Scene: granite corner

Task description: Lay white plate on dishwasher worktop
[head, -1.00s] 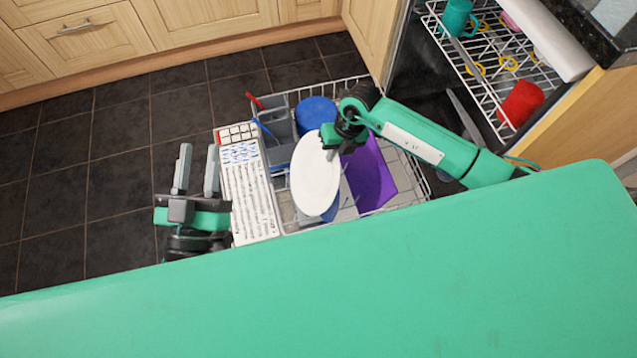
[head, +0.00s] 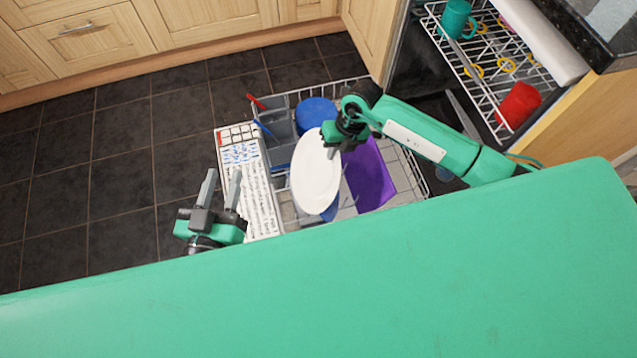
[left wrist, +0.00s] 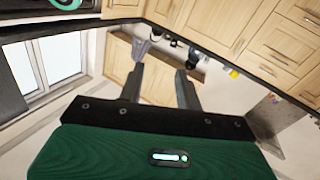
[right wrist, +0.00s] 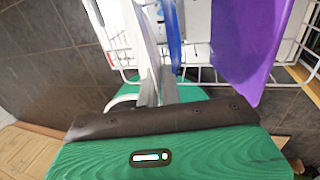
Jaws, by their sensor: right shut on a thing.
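The white plate (head: 314,178) is held tilted over the lower dishwasher rack in the head view. My right gripper (head: 329,147) is shut on its upper rim. In the right wrist view the plate (right wrist: 143,35) is seen edge-on beside the closed fingers (right wrist: 158,85). My left gripper (head: 222,188) is open and empty, left of the plate, over the edge of the door's inner panel. It also shows in the left wrist view (left wrist: 160,80) with nothing between its fingers. I cannot make out the dishwasher worktop for certain.
The lower rack (head: 408,180) holds a blue dish (head: 316,113), a purple board (head: 369,178) and a grey cutlery basket (head: 281,125). The upper rack (head: 470,62) holds a teal mug (head: 457,18) and a red cup (head: 518,104). Dark granite (head: 590,30) lies at top right.

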